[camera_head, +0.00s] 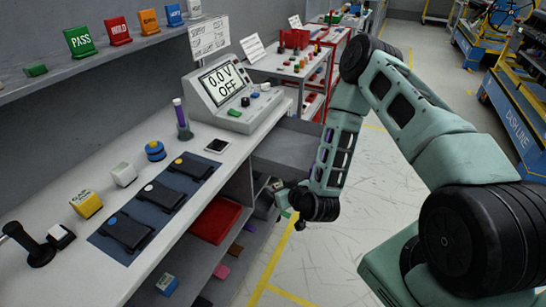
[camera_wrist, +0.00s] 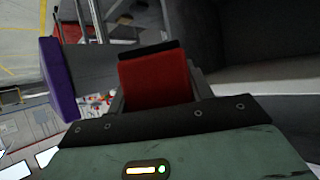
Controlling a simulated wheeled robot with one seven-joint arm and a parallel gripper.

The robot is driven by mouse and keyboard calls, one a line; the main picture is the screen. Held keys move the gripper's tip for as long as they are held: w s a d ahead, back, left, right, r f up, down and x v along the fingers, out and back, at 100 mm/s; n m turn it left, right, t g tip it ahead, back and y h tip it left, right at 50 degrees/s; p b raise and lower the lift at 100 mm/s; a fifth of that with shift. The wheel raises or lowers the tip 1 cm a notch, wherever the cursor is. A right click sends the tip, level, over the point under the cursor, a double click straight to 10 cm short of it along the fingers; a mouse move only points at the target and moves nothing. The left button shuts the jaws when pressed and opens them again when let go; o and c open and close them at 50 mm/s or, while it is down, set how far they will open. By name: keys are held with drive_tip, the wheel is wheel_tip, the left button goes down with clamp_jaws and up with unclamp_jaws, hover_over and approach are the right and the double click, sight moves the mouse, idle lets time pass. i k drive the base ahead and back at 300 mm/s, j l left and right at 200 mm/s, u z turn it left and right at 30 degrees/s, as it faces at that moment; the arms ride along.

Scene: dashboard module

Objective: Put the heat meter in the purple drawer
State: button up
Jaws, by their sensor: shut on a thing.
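My gripper (camera_head: 280,192) is low beside the front of the bench, in front of and below the open drawer. In the wrist view a red block with a black end (camera_wrist: 155,82) sits between the fingers; it appears to be the heat meter, though no label shows. In the head view the held thing is too small to make out. The purple drawer (camera_wrist: 60,80) shows its purple front at the left of the wrist view. In the head view its grey box (camera_head: 288,148) sticks out from under the bench, with the front mostly hidden behind my arm.
The bench top holds a meter console (camera_head: 235,92), a purple-handled tool (camera_head: 182,118), a blue mat (camera_head: 108,243) with black devices and several small blocks. A red tray (camera_head: 215,220) lies on the shelf below.

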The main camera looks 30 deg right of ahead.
sight(299, 149)
drive_tip(key=k+u, duration=0.25)
drive_tip(key=k+j+u, duration=0.15)
drive_tip(key=k+u, duration=0.15)
drive_tip(key=l+u, duration=0.1)
drive_tip(key=u, duration=0.3)
drive_tip(key=l+u, duration=0.15)
drive_tip(key=u, duration=0.25)
drive_tip(key=l+u, duration=0.1)
drive_tip(key=u, duration=0.35)
drive_tip(key=l+u, duration=0.1)
drive_tip(key=u, duration=0.3)
drive_tip(key=k+l, duration=0.2)
drive_tip(key=l, duration=0.2)
drive_tip(key=k+l, duration=0.2)
drive_tip(key=l, duration=0.25)
drive_tip(key=k+l, duration=0.15)
drive_tip(key=l, duration=0.25)
drive_tip(key=k+l, duration=0.2)
drive_tip(key=l, duration=0.2)
drive_tip(key=k+l, duration=0.2)
drive_tip(key=l, duration=0.2)
drive_tip(key=l+u, duration=0.05)
